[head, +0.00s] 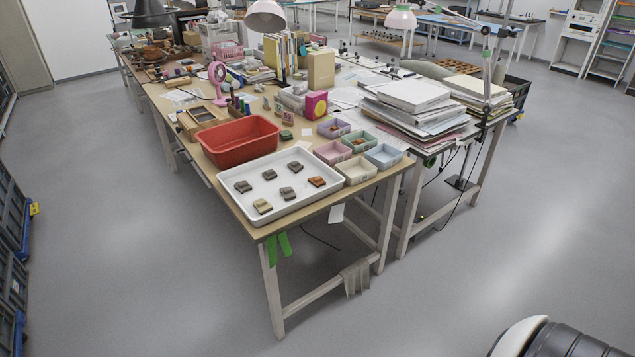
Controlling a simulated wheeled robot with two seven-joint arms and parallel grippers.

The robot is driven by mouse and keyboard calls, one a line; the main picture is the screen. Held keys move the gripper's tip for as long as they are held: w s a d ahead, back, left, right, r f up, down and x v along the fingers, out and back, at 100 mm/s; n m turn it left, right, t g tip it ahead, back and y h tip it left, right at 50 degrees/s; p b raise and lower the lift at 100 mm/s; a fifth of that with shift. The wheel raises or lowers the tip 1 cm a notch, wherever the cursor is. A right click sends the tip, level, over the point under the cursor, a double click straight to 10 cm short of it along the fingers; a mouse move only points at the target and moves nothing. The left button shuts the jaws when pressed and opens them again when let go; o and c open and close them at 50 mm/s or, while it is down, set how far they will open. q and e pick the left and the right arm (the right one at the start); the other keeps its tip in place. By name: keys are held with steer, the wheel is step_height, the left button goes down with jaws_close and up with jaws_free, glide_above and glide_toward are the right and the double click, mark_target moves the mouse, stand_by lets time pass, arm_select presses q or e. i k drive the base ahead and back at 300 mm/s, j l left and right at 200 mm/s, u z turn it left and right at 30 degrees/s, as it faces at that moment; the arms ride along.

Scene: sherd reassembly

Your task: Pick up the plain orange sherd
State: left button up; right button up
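The orange sherd (317,181) lies in the white tray (279,213) at the near end of the wooden table, toward the tray's right side. It is small in view, and I cannot tell whether its surface is fully plain. Several other sherds lie apart from it in the tray: a beige one (262,205), a dark one (287,193), and grey or brownish ones, such as one at the left (242,187). Neither of my grippers is in view.
A red basin (238,142) stands behind the tray. Small pastel boxes (356,170) stand close to its right, some holding pieces. Stacked papers (410,105) and a lamp (265,20) are farther back. Grey floor is open in front of the table.

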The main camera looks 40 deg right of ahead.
mark_target(318, 181)
steer(key=i+z, duration=0.1)
steer(key=z, duration=1.65)
steer(key=j+z, duration=0.9)
steer(key=k+j+z, duration=0.1)
steer(key=j+z, duration=0.35)
steer(key=k+j+z, duration=0.15)
steer(key=j+z, duration=0.3)
steer(key=k+j+z, duration=0.2)
steer(key=z, duration=0.25)
steer(key=j, duration=0.1)
